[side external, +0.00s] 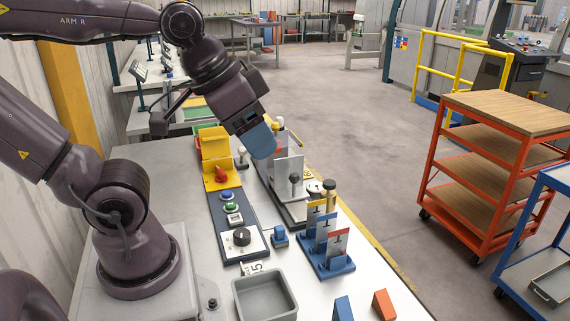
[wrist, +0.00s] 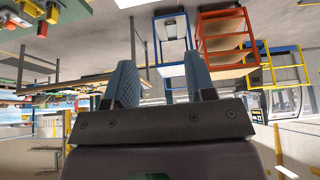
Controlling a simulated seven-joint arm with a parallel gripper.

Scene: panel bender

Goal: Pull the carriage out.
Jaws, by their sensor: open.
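In the side view a small bender model stands on the bench, with light grey upright plates on a dark base. I take its grey plate with a black knob in front (side external: 288,170) for the carriage, though I cannot be sure. My gripper (side external: 264,148) hangs above and slightly left of these plates, its blue fingers angled down. In the side view the fingers overlap the back of the model, so contact cannot be told. In the wrist view the gripper (wrist: 163,78) has its fingers apart, with nothing between them. The carriage does not show clearly there.
A control panel (side external: 240,240) with a dial, buttons and a red switch lies left of the model. A blue rack of cards (side external: 327,262), a grey tray (side external: 264,297) and blue and orange blocks (side external: 383,304) stand in front. An orange cart (side external: 478,190) stands off the bench.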

